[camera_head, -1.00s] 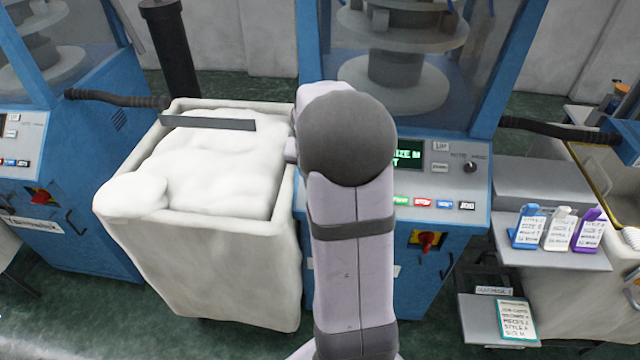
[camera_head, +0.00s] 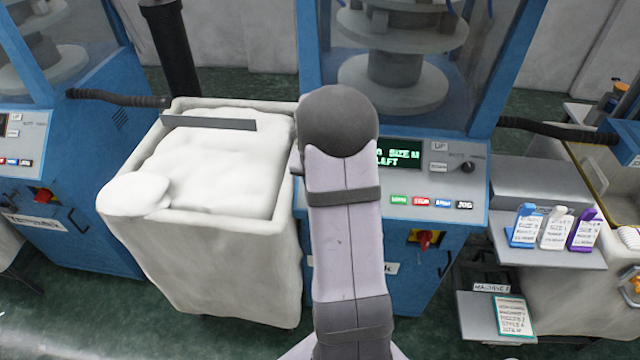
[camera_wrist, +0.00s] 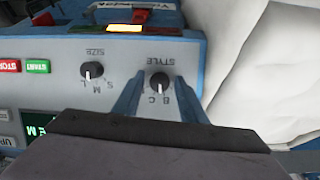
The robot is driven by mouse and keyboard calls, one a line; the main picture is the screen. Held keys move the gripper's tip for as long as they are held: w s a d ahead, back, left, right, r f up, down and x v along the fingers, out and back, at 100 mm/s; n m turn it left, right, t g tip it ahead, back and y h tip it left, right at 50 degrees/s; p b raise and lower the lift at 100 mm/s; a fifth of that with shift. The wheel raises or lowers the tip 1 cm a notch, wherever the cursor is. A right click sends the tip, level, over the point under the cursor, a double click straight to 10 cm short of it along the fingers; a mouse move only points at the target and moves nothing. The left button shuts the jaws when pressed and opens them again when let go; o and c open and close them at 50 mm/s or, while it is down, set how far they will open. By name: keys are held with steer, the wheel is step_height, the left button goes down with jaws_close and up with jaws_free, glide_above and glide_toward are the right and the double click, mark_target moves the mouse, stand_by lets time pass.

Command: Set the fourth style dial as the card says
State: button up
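In the wrist view, seen upside down, the black style dial (camera_wrist: 159,84) sits on the grey panel with letters B and C readable beside it. The two blue-grey fingers of my gripper (camera_wrist: 157,79) are apart, one on each side of this dial, with no clear contact. I cannot tell surely which letter its pointer marks. In the head view my arm hides the gripper and this dial. A teal-edged card (camera_head: 514,317) lies low on the right; its small print seems to include a style A line.
The size dial (camera_wrist: 91,70) is beside the style dial. The machine's green display (camera_head: 400,153) shows SIZE M. Several push buttons (camera_head: 421,201) lie below it. A white bin (camera_head: 215,262) full of pale fabric stands left. Blue, white and purple tagged items (camera_head: 555,229) stand on a shelf.

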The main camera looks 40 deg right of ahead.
steer(key=c, duration=0.7)
steer(key=shift+c, duration=0.2)
steer(key=shift+m, duration=0.4)
steer(key=m+t+b, duration=0.1)
steer(key=m, duration=0.2)
steer(key=shift+d+y, duration=0.1)
steer(key=shift+y, duration=0.2)
steer(key=m+b, duration=0.2)
steer(key=shift+s+f+m+t+b, duration=0.1)
steer(key=shift+f+m+t+b, duration=0.1)
steer(key=shift+m+t+b, duration=0.6)
steer(key=shift+m+b, duration=0.7)
steer(key=shift+m, duration=0.1)
steer(key=shift+s+r+m+t+b, duration=0.1)
steer(key=shift+m+t+b, duration=0.3)
steer(key=shift+m+b, duration=1.2)
steer(key=o, duration=1)
